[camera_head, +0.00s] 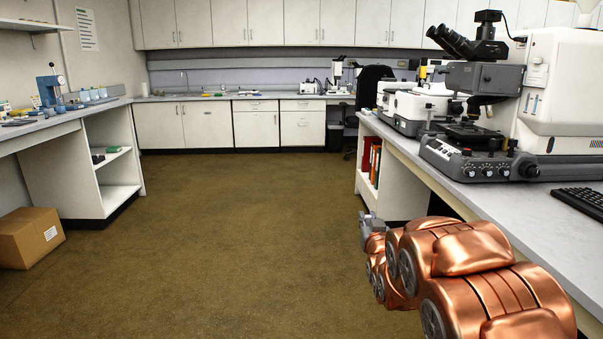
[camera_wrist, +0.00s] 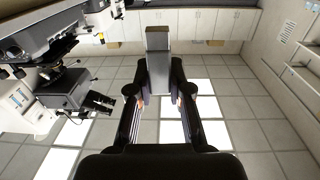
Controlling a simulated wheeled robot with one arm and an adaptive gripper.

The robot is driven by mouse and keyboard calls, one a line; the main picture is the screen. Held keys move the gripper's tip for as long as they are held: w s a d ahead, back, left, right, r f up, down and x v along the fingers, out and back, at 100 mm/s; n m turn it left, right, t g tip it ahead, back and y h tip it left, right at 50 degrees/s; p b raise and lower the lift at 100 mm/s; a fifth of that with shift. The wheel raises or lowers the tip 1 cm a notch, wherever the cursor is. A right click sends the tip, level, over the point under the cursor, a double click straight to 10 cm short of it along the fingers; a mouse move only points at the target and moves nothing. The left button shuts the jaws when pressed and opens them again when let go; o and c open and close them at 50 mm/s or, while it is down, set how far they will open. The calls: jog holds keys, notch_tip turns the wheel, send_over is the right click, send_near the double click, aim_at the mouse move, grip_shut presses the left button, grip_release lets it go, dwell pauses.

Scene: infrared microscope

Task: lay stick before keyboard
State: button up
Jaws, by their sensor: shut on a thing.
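The stick (camera_wrist: 158,62), a grey block-like piece, is held between the two dark fingers of my gripper (camera_wrist: 160,94) in the wrist view. It sticks out past the fingertips, and its near end is hidden between them. In the head view a small grey part at the far end of my copper arm shows beside the right bench, below its top; the stick cannot be made out there. The black keyboard (camera_head: 582,201) lies on the right bench, cut by the picture's right edge. My gripper is apart from it, off the bench.
The infrared microscope (camera_head: 477,150) stands on the right bench (camera_head: 440,172) behind the keyboard. Shelves with red binders (camera_head: 371,160) are under this bench. A cardboard box (camera_head: 30,238) lies at the left. The middle floor (camera_head: 220,230) is clear.

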notch_tip(320, 180, up, 33)
jog(key=p, duration=3.2)
